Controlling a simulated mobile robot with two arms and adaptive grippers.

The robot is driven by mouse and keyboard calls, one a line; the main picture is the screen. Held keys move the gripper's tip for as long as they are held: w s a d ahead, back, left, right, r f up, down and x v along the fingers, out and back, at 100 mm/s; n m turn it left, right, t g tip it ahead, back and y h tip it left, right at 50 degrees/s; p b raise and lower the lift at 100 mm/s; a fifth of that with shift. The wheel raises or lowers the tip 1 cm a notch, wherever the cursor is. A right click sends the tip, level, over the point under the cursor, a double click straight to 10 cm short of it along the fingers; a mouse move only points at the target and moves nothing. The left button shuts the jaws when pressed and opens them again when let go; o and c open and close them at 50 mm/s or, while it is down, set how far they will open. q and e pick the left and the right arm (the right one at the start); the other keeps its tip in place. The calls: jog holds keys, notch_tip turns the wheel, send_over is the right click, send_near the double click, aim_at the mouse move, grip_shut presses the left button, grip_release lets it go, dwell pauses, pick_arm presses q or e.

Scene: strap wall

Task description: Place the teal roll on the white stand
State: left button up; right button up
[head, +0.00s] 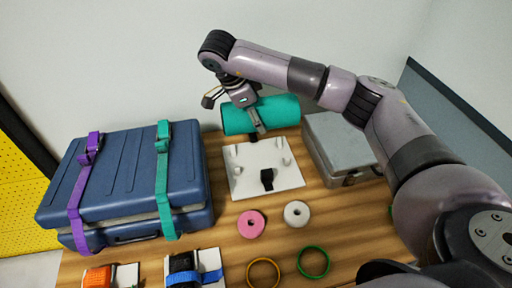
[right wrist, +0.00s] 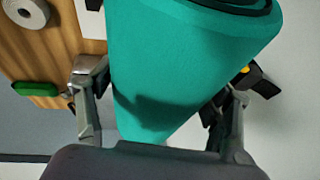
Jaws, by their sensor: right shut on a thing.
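The teal roll (head: 279,111) is held nearly level above the back of the white stand (head: 247,182). My right gripper (head: 256,124) is shut on the roll, with its fingers around the roll's body. In the right wrist view the roll (right wrist: 180,65) fills the middle between my two fingers (right wrist: 160,110). The stand is a white plate with short white pegs and a black strap piece (head: 267,179) near its front. In the head view the roll looks apart from the stand, but the exact gap is hard to tell. My left gripper is not in view.
A blue case (head: 125,180) with purple and teal straps stands left of the stand. A grey metal case (head: 338,148) stands right. A pink ring (head: 251,224), a white ring (head: 297,213), and orange and green bands lie in front. The wall is close behind.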

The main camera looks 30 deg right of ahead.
notch_tip(320, 180, down, 9)
jog(key=shift+w+r+p, duration=0.1)
jog(key=shift+r+p, duration=0.05)
jog(key=shift+p, duration=0.7)
notch_tip(320, 180, down, 5)
jog(key=shift+r+p, duration=0.2)
jog(key=shift+p, duration=0.3)
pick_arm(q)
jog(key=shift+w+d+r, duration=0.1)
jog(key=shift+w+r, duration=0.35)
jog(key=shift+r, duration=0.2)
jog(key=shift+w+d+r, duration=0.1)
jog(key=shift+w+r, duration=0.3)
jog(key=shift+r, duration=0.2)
pick_arm(e)
jog(key=shift+f, duration=0.1)
jog(key=shift+f, duration=0.15)
jog(key=o, duration=1.2)
jog(key=shift+o, duration=0.2)
jog(key=shift+r, duration=0.2)
